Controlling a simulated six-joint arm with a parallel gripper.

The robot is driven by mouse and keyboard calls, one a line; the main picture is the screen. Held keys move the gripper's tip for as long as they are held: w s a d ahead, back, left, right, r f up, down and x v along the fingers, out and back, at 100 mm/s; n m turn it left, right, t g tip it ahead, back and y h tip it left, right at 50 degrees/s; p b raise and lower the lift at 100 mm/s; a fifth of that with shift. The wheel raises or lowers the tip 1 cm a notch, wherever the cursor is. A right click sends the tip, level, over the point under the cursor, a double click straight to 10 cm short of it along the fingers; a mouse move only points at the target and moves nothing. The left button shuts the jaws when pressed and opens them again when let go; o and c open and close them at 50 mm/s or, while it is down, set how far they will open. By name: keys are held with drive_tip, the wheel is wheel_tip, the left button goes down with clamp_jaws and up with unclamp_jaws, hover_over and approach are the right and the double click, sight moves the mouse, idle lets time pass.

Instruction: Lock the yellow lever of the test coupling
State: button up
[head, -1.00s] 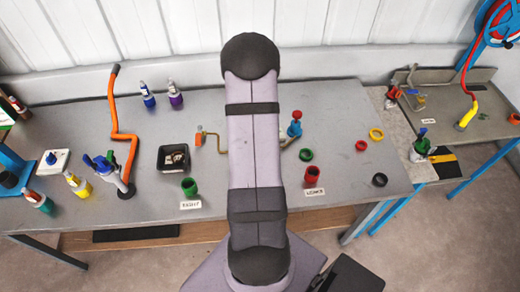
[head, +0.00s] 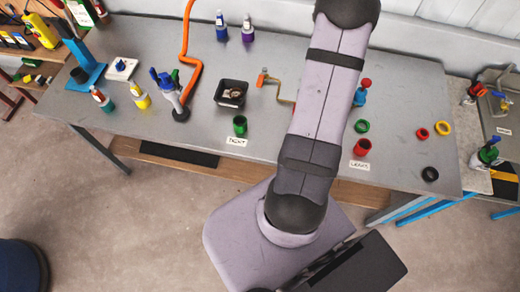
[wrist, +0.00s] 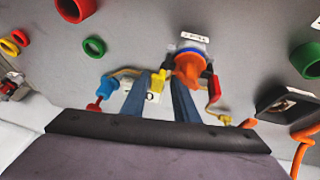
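The test coupling shows in the wrist view as an orange body (wrist: 188,68) with a blue ring (wrist: 191,50). Its yellow lever (wrist: 158,80) sticks out on the left side of the body. My gripper (wrist: 157,86) is open, its two blue-grey fingers apart. The lever appears between the fingertips in the picture; I cannot tell whether they touch it. The right finger overlaps the orange body's lower edge.
A blue valve (wrist: 107,88) with a red knob (wrist: 94,107) stands beside the coupling. A black tray (head: 231,93), a green cup (head: 240,126) and a red cup (head: 362,148) stand on the grey table (head: 200,130). An orange bent pipe (head: 186,50) rises farther left.

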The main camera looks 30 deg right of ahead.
drive_tip(key=shift+w+d+f+b, duration=0.1)
drive_tip(key=shift+w+f+b, duration=0.1)
drive_tip(key=shift+b, duration=0.55)
drive_tip(key=shift+d+b, duration=0.1)
drive_tip(key=shift+b, duration=0.45)
drive_tip(key=shift+d+f+t+b, duration=0.1)
drive_tip(key=shift+t+b, duration=0.2)
drive_tip(key=shift+b, duration=0.85)
drive_tip(key=shift+d+y+b, duration=0.1)
drive_tip(key=shift+y+b, duration=0.2)
drive_tip(key=shift+b, duration=0.85)
